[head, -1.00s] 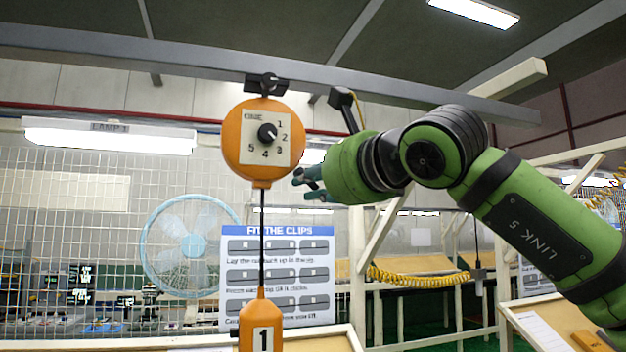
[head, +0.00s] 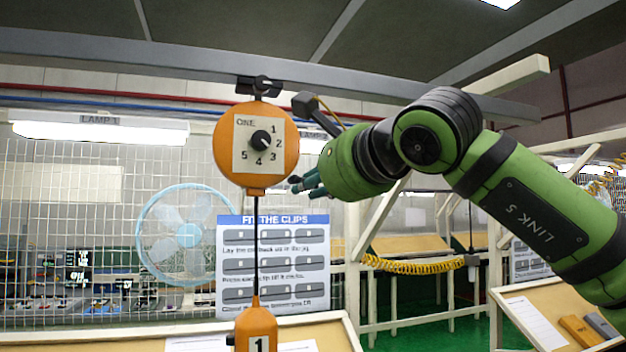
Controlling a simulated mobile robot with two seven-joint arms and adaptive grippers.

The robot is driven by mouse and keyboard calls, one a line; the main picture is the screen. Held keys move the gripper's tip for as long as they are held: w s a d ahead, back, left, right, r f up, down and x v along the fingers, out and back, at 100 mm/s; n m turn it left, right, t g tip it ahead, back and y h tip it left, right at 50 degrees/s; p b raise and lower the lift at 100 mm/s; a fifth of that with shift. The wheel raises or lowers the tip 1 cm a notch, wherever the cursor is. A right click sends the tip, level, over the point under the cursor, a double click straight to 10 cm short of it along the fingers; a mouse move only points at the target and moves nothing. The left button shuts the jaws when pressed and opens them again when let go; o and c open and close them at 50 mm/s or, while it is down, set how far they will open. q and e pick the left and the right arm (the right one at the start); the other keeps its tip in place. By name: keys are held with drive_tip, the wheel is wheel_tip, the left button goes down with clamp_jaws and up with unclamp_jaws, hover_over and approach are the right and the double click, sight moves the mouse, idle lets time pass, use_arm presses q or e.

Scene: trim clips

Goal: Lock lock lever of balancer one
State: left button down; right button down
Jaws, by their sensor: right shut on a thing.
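Balancer one (head: 226,150) is a round orange housing with a dial plate (head: 247,155) marked 1 to 5. It hangs from a bracket (head: 262,84) on the overhead beam. Its black dial knob (head: 260,137) shows on the plate. A cord (head: 256,245) runs down to an orange body marked 1 (head: 257,320). My right gripper (head: 299,185) comes in from the right, its teal fingers close together at the housing's lower right edge. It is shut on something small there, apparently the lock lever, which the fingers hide. My left gripper is not in view.
The grey overhead beam (head: 120,75) crosses above the balancer. A wire mesh fence (head: 80,215), a blue fan (head: 188,235) and a clip instruction sign (head: 305,268) stand behind. A coiled yellow hose (head: 415,265) hangs at right. A bench (head: 540,310) stands at lower right.

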idle(0.3)
drive_tip(key=c, duration=1.4)
unclamp_jaws()
drive_tip(key=v, duration=1.2)
drive_tip(key=shift+s+a, duration=0.1)
